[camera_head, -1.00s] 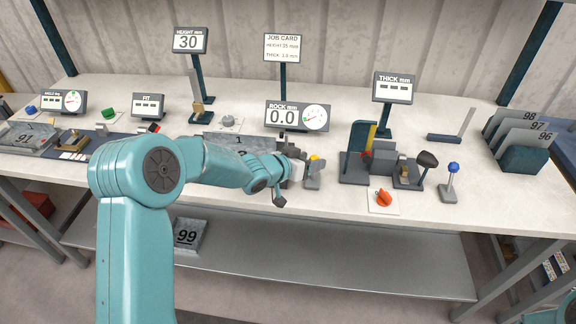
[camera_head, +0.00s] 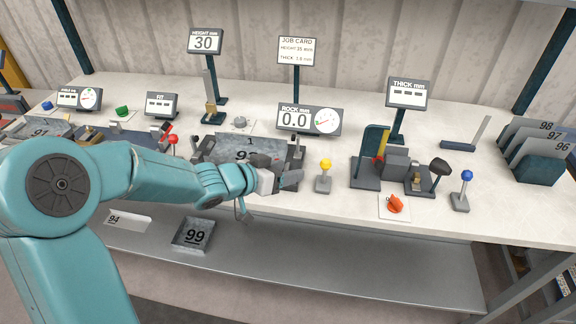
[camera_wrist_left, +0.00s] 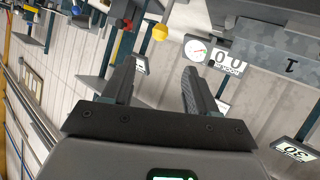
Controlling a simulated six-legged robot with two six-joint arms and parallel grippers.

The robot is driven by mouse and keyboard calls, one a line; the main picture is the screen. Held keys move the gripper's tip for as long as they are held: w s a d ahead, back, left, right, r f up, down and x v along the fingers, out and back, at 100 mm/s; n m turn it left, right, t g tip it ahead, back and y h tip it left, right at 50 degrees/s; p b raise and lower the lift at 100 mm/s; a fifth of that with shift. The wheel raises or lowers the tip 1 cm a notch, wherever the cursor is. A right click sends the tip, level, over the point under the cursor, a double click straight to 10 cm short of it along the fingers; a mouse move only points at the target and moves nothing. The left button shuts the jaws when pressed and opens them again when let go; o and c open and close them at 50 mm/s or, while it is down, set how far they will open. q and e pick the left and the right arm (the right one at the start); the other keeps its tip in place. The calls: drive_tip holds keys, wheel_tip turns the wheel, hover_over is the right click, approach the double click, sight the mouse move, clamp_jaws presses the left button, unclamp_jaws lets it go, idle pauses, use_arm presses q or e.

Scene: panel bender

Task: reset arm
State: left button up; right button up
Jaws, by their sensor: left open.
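My teal left arm comes in from the left in the head view. Its left gripper (camera_head: 292,182) is above the front part of the bench (camera_head: 300,208), left of the yellow-knobbed lever (camera_head: 325,165) and apart from it. In the left wrist view the two dark fingers of the left gripper (camera_wrist_left: 158,82) are spread, with nothing between them. The yellow knob (camera_wrist_left: 160,32) shows beyond the fingertips there. My right gripper is in neither view.
A numbered metal plate (camera_head: 240,150) lies in a fixture behind my arm. The rock gauge (camera_head: 308,119) stands behind it. A clamp device (camera_head: 395,165), orange knob (camera_head: 395,204) and blue-knobbed lever (camera_head: 464,186) stand to the right. Plate 99 (camera_head: 193,235) lies on the lower shelf.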

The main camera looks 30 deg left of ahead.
use_arm(q)
drive_tip(key=s+d+f+n+g+h, duration=0.1)
drive_tip(key=s+d+f+g, duration=0.25)
drive_tip(key=d+f, duration=0.45)
drive_tip(key=s+d+f+n+g, duration=0.1)
drive_tip(key=s+d+f+g, duration=0.2)
drive_tip(key=f, duration=0.9)
drive_tip(key=s+d+f+n+g+y, duration=0.1)
drive_tip(key=s+f+g, duration=0.1)
drive_tip(key=s+f, duration=0.3)
drive_tip(key=s+d+f+n+g+y, duration=0.1)
drive_tip(key=s+f+g, duration=0.2)
drive_tip(key=s, duration=1.1)
wheel_tip(320, 180, down, 3)
drive_tip(key=shift+s+d+f, duration=0.1)
drive_tip(key=shift+s+d, duration=0.05)
drive_tip(key=shift+d, duration=0.05)
